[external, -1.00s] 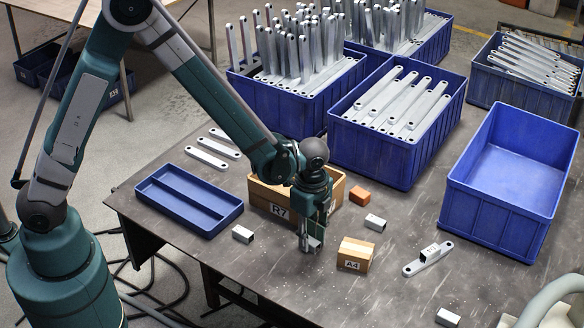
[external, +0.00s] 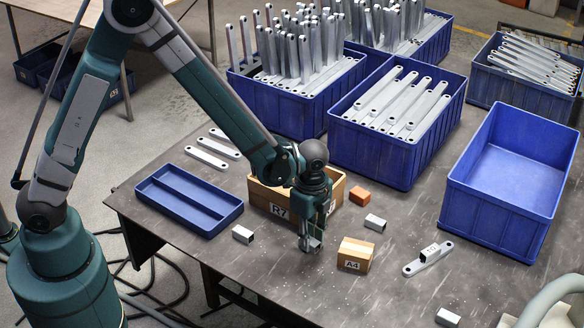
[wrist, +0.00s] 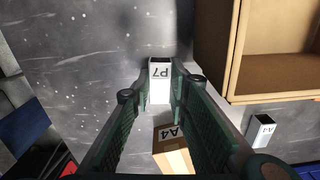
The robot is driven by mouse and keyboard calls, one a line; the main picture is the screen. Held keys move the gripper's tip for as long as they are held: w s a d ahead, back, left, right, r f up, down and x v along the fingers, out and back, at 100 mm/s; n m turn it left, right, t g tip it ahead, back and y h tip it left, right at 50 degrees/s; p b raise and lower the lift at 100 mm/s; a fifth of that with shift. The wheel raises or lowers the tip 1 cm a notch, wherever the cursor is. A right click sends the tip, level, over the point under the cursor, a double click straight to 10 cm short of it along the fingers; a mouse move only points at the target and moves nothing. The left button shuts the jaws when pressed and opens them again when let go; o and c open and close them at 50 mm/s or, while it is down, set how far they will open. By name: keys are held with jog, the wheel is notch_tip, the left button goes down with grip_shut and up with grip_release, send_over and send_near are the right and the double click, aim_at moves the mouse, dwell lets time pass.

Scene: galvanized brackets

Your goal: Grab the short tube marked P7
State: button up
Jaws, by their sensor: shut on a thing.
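The short tube marked P7 (wrist: 159,82) is a small white-silver square tube with its label upside down in the wrist view. It sits between my fingertips, and my gripper (wrist: 160,88) is shut on it. In the external view my gripper (external: 310,242) points down low over the front of the table. The tube is mostly hidden by the fingers there, and I cannot tell whether it touches the table.
A cardboard box marked A4 (external: 355,254) stands close to the right of my gripper. An open box marked R7 (external: 280,212) is just behind. Other short tubes (external: 243,234) (external: 375,222), an orange block (external: 359,197) and a blue tray (external: 190,200) lie around. An empty blue bin (external: 495,205) stands right.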

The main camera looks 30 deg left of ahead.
jog(key=shift+r, duration=0.15)
notch_tip(320, 180, up, 18)
jog(key=p, duration=0.4)
dwell(0.4)
